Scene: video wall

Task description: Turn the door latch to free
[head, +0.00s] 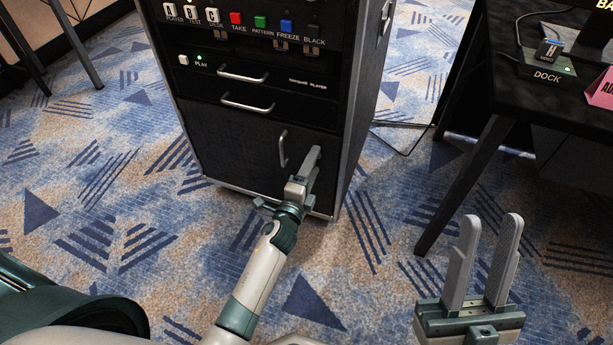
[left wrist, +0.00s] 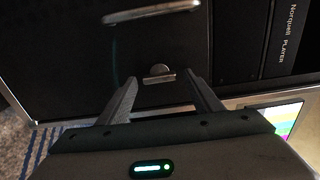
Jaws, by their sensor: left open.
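The door latch (left wrist: 158,74) is a small metal turn piece with a rounded top and a flat bar, on a dark door panel (left wrist: 60,70) in the left wrist view. My left gripper (left wrist: 162,84) is open, its two fingers on either side of the latch, with visible gaps and no clear contact. In the head view my left gripper (head: 309,165) is in front of the lower door (head: 228,155) of the black rack and hides the latch. My right gripper (head: 491,222) is open and empty at the lower right, away from the rack.
A vertical metal door handle (head: 282,148) is just left of my left gripper; it also shows in the left wrist view (left wrist: 150,11). Drawer handles (head: 246,104) and a button panel (head: 240,22) are above. A black table (head: 500,100) stands at right. Carpet lies open between.

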